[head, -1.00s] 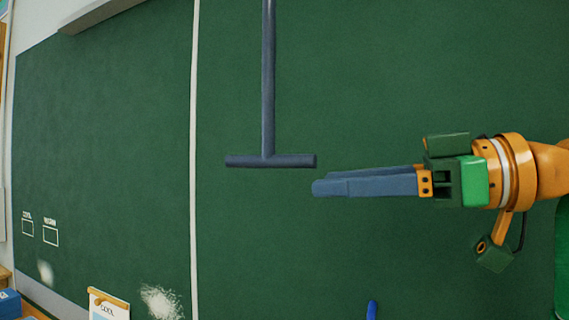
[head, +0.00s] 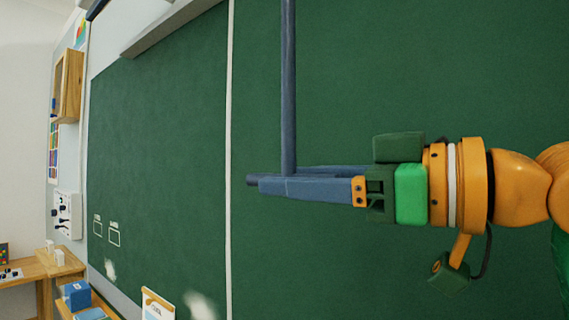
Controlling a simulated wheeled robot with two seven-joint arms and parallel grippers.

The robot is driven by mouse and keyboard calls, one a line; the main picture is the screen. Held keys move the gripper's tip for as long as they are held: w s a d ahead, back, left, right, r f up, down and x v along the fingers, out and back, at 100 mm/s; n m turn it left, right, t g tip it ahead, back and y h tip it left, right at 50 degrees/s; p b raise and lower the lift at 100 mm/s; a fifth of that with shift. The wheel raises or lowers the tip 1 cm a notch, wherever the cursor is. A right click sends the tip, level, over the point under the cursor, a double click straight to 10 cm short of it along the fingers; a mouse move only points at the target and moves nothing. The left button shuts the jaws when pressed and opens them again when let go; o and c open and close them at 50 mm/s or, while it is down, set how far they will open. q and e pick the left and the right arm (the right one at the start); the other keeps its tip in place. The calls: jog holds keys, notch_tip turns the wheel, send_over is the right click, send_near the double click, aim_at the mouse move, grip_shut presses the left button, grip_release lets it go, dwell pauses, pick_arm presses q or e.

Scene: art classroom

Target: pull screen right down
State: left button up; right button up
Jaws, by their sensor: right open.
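A dark blue-grey pull handle hangs in front of the green board in the head view: a straight vertical rod (head: 288,85) with a crossbar at its lower end. Its upper end runs out of the top of the picture. My right gripper (head: 268,184) comes in from the right, its fingers level and pointing left at the height of the crossbar. It is open. The fingers cover most of the crossbar; whether the bar lies between them or touches them I cannot tell. The screen itself is not clearly in view. My left gripper is not in view.
The green chalkboard (head: 160,140) fills the background, with a white vertical seam (head: 229,130). A grey housing (head: 168,27) is mounted at its upper left. A wooden table (head: 45,268) and a blue box (head: 76,295) stand at the lower left.

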jog(key=x, duration=0.2)
jog(key=shift+a, duration=0.35)
jog(key=shift+s+d, duration=0.1)
jog(key=shift+d, duration=0.1)
jog(key=shift+c, duration=0.5)
jog(key=shift+d, duration=0.1)
grip_shut()
